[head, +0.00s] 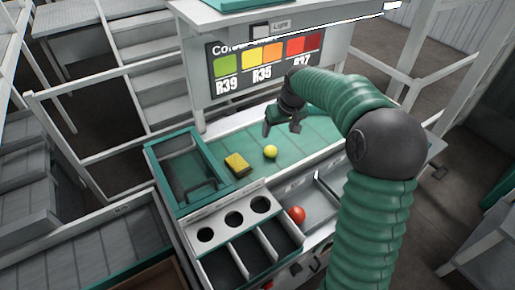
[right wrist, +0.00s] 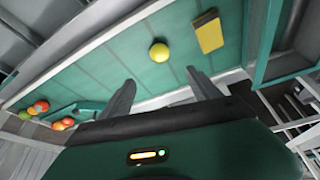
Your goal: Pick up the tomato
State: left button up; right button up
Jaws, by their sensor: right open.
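A yellow tomato (head: 270,152) lies on the green work surface (head: 320,127); it also shows in the right wrist view (right wrist: 159,53), beyond the fingertips and roughly centred between them. A red tomato (head: 297,215) rests in a grey tray to the right of the black compartments. My right gripper (head: 282,128) is open and empty, above the green surface and beyond the yellow tomato, apart from it. Its two spread fingers also show in the right wrist view (right wrist: 160,88). My left gripper is not in view.
A yellow sponge-like block (head: 238,164) lies left of the yellow tomato. A green-rimmed bin (head: 161,158) stands farther left. A panel with three holes (head: 235,219) is in front. A colour chart board (head: 265,65) stands behind. Several red and orange tomatoes (right wrist: 40,106) show at the wrist view's left.

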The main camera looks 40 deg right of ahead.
send_near(271, 149)
jog(key=x, duration=0.6)
jog(key=shift+w+d+f, duration=0.1)
jog(key=shift+d+f, duration=0.1)
jog(key=shift+d, duration=0.2)
jog(key=x, duration=0.2)
jog(key=a+x, duration=0.1)
jog(key=x, duration=0.1)
jog(key=shift+d+f, duration=0.3)
jog(key=shift+d, duration=0.05)
jog(key=shift+c, duration=0.9)
jog(key=shift+r, duration=0.15)
jog(key=c, duration=0.5)
jog(key=shift+a, duration=0.25)
jog(key=c, duration=0.3)
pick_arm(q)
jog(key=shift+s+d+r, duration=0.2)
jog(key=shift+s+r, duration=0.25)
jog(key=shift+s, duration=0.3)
pick_arm(e)
jog(key=shift+d+r, duration=0.1)
